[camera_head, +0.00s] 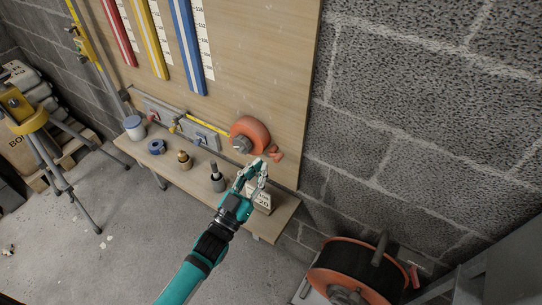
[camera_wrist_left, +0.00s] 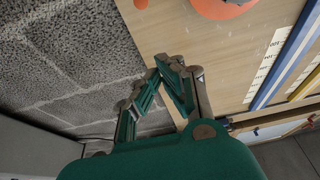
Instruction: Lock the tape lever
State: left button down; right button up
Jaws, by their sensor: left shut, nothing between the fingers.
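The orange tape reel (camera_head: 250,131) is mounted on the wooden board, with yellow tape (camera_head: 207,124) running left from it. A small orange-red piece (camera_head: 276,154), likely the tape lever, sticks out at its lower right. My left gripper (camera_head: 261,164) is shut and empty, just below the reel and close to the lever. I cannot tell whether they touch. In the left wrist view, its fingertips (camera_wrist_left: 169,62) meet in front of the board, and part of the orange reel (camera_wrist_left: 222,6) shows at the top edge. The lever is not clear there. My right gripper is not in view.
The shelf (camera_head: 204,189) below the board holds a dark-handled tool (camera_head: 217,178), a brass piece (camera_head: 184,160), a blue roll (camera_head: 156,147) and a white block (camera_head: 262,203). A large cable reel (camera_head: 346,273) stands lower right. A tripod (camera_head: 55,165) stands left.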

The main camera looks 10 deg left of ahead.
pick_arm(q)
jog(key=shift+v, duration=1.1)
jog(key=shift+r, duration=0.1)
jog(key=s+a+f+n+g+y, duration=0.1)
jog(key=s+a+f+g+y, duration=0.2)
jog(key=f, duration=0.9)
jog(key=s+a+f+g+y, duration=0.1)
jog(key=s+f+g, duration=0.25)
jog(key=f, duration=0.75)
jog(key=s+a+f+n+g+y, duration=0.1)
jog(key=s+a+f+g+y, duration=0.2)
jog(key=f, duration=0.9)
jog(key=s+a+f+g, duration=0.1)
jog(key=s+f+g, duration=0.2)
jog(key=s, duration=0.7)
jog(key=s+a+f+g, duration=0.2)
jog(key=s+f+g, duration=0.1)
jog(key=s+f, duration=0.5)
jog(key=s+a+f+g+y, duration=0.1)
jog(key=s+f+g, duration=0.2)
jog(key=s, duration=1)
notch_tip(320, 180, down, 3)
jog(key=shift+s+a+r+g, duration=0.1)
jog(key=shift+s+a+g, duration=0.1)
jog(key=shift+s+g, duration=0.2)
